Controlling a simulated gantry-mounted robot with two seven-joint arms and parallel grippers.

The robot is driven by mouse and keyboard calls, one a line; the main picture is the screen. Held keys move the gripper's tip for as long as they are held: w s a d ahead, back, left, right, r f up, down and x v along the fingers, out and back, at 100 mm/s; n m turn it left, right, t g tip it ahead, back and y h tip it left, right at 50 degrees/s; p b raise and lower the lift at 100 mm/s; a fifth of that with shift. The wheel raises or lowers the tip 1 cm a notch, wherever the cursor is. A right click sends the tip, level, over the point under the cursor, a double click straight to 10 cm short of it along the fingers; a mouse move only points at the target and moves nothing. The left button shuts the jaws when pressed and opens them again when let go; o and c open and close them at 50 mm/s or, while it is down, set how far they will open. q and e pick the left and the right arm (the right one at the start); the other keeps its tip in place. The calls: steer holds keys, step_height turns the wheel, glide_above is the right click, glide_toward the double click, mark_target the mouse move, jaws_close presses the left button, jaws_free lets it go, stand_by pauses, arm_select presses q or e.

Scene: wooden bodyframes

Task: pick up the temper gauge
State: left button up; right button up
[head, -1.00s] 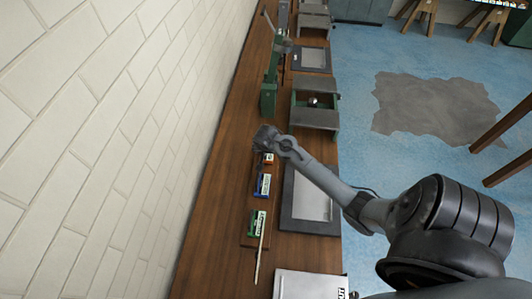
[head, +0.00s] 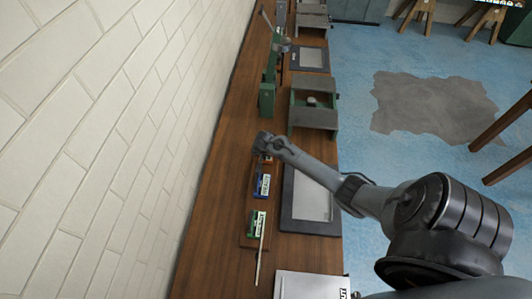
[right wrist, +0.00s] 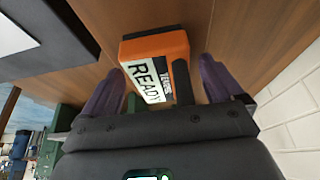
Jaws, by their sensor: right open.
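An orange block-shaped gauge with a white label reading "READY" (right wrist: 140,50) lies on the wooden bench in the right wrist view. A smaller word on its label is only partly legible. A dark bar (right wrist: 182,82) is beside the label. My right gripper (right wrist: 163,78) is open, with its two purple-grey fingers on either side of the gauge and gaps visible between. In the head view my right gripper (head: 262,150) is over the orange gauge and hides most of it. My left gripper is not in view.
A blue labelled block (head: 262,186) and a green labelled block (head: 256,224) lie nearer on the bench (head: 212,235). A grey-framed tray (head: 289,215) is to the right. A green-and-grey stand (head: 314,118) is farther along. A white brick wall (head: 110,130) borders the left.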

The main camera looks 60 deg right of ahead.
steer(key=shift+f, duration=0.1)
steer(key=c, duration=1.2)
